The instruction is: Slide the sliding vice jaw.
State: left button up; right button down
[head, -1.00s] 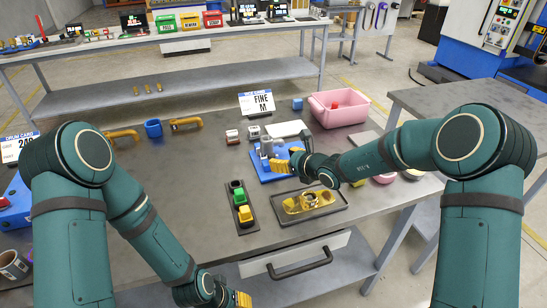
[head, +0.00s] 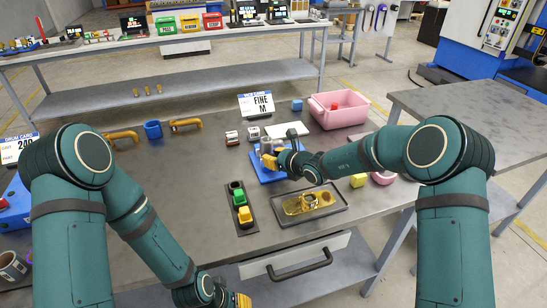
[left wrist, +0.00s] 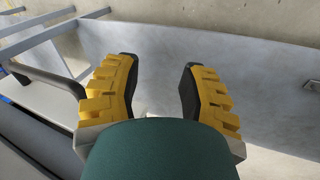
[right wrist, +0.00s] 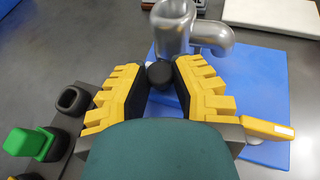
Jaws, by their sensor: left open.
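A blue fixture plate (head: 258,172) with silver-grey metal parts (head: 265,145) lies at the middle of the table. In the right wrist view, the blue plate (right wrist: 265,85) carries a silver upright cylinder with a side arm (right wrist: 175,22). My right gripper (head: 268,162) is low over the plate. Its fingers stand close on both sides of a round black knob (right wrist: 160,75) and appear to touch it. Which part is the sliding jaw is not clear, as the gripper hides much of the fixture. My left gripper (left wrist: 160,62) is open and empty at the table's front, away from the fixture.
A dark holder with green and yellow blocks (head: 243,197) stands left of front. A dark tray (head: 338,207) with a yellow part is in front.

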jog(key=shift+s+f+b, duration=0.2)
jog(key=shift+b, duration=0.2)
jog(key=shift+s+d+b, duration=0.1)
jog(key=shift+s+b, duration=0.2)
jog(key=shift+s+d+r, duration=0.1)
jog(key=shift+s+r, duration=0.05)
jog(key=shift+s, duration=0.2)
jog(key=shift+w, duration=0.1)
jog(key=c, duration=0.7)
grip_release()
jog(key=shift+c, duration=0.2)
